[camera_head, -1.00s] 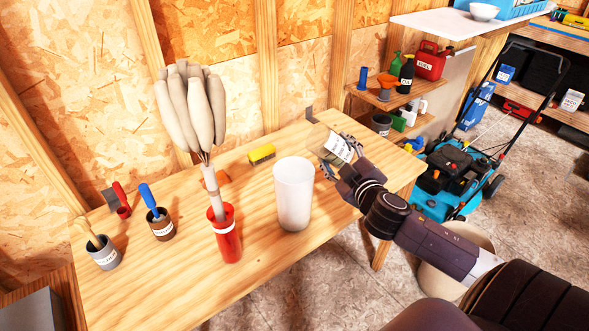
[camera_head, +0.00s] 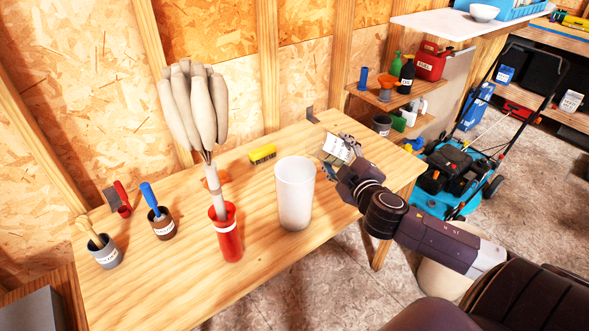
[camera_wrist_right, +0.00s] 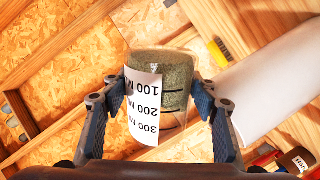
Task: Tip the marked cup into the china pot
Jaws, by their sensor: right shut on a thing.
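The marked cup (camera_wrist_right: 175,90) is clear, with a white scale label reading 100, 200 and 300, upside down in the right wrist view. Greenish grains fill part of it. My right gripper (camera_head: 342,158) is shut on the cup, one finger on each side, above the right part of the bench. In the head view the label (camera_head: 336,149) shows beside the fingers and looks tilted. The tall white pot (camera_head: 294,195) stands upright on the bench, left of the gripper and apart from it; its side also shows in the wrist view (camera_wrist_right: 272,92). My left gripper is not in view.
A blue mower (camera_head: 452,175) stands right of the bench.

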